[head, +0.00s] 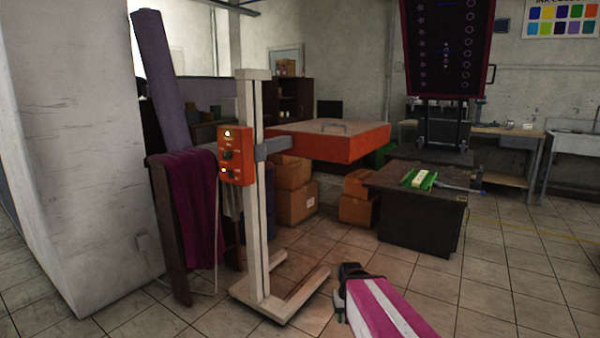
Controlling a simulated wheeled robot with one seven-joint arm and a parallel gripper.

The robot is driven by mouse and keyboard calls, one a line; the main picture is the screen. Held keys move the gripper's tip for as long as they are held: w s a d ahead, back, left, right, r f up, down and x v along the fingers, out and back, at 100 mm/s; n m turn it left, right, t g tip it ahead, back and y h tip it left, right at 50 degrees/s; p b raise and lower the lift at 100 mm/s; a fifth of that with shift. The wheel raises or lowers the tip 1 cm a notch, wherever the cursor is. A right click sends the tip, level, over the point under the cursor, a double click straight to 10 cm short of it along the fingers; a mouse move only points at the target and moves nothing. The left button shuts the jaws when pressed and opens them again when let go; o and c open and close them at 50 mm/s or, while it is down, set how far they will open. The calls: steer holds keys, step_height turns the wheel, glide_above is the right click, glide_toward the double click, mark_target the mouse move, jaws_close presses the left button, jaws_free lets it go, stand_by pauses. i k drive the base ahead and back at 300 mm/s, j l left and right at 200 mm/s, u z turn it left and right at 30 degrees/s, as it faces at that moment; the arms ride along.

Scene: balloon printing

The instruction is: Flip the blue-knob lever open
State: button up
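A thin grey bar (456,186), possibly a lever, reaches right across the top of a low dark table (415,220). Beside its left end lies a green piece with a pale block on it (419,179). A magenta-and-white striped part of my arm with a dark end shows at the bottom centre, well in front of the table.
A white stand (255,190) with an orange control box (236,156) and orange flat top (330,140) stands left of the table. Cardboard boxes (295,195) sit behind it. A purple cloth (190,205) hangs at left. Tiled floor (510,270) is open at the front right.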

mark_target(436, 184)
steer(key=i+j+z, duration=0.1)
steer(key=i, duration=0.3)
steer(key=i+j, duration=0.15)
steer(key=i, duration=0.25)
steer(key=i+j+z, duration=0.15)
steer(key=i, duration=0.25)
steer(key=l+z, duration=0.15)
steer(key=z, duration=0.35)
steer(key=l+z, duration=0.15)
steer(key=z, duration=0.3)
steer(key=l+z, duration=0.15)
steer(key=z, duration=0.35)
